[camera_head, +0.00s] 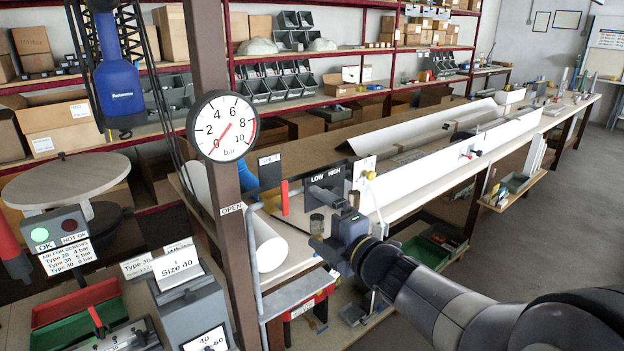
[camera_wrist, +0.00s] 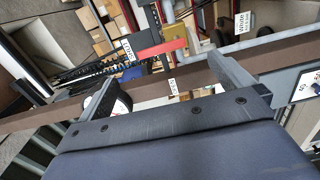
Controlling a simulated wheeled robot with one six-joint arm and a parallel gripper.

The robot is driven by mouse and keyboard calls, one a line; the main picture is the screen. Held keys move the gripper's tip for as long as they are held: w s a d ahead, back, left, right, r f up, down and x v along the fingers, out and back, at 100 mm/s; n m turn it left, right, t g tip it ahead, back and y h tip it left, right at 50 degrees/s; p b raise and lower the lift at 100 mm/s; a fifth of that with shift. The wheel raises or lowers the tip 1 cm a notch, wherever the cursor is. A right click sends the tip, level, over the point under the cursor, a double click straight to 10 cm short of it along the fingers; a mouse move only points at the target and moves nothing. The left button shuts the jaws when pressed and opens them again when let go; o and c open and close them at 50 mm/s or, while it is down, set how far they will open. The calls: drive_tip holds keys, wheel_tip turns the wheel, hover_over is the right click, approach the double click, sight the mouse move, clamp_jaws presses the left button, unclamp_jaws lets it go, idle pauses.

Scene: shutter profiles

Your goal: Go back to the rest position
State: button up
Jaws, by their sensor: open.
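My gripper (camera_head: 318,238) is at the end of my arm, which reaches in from the lower right in the head view. It is beside the bench's near end, in front of the LOW/HIGH box (camera_head: 325,190). In the wrist view my gripper (camera_wrist: 165,84) shows two dark fingers spread apart, with nothing held between them. A red lever (camera_wrist: 162,49) shows beyond the fingers; it also appears in the head view (camera_head: 285,197). Whether the gripper touches anything cannot be told.
A brown post with a round pressure gauge (camera_head: 222,126) stands left of my gripper. A white roll (camera_head: 267,245) lies on the bench end. Long white profiles (camera_head: 450,160) lie along the bench. A blue tool (camera_head: 120,88) hangs at upper left. Open floor (camera_head: 570,200) is at right.

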sight(287, 199)
drive_tip(key=p+x, duration=0.1)
drive_tip(key=x, duration=0.9)
drive_tip(key=shift+s, duration=0.1)
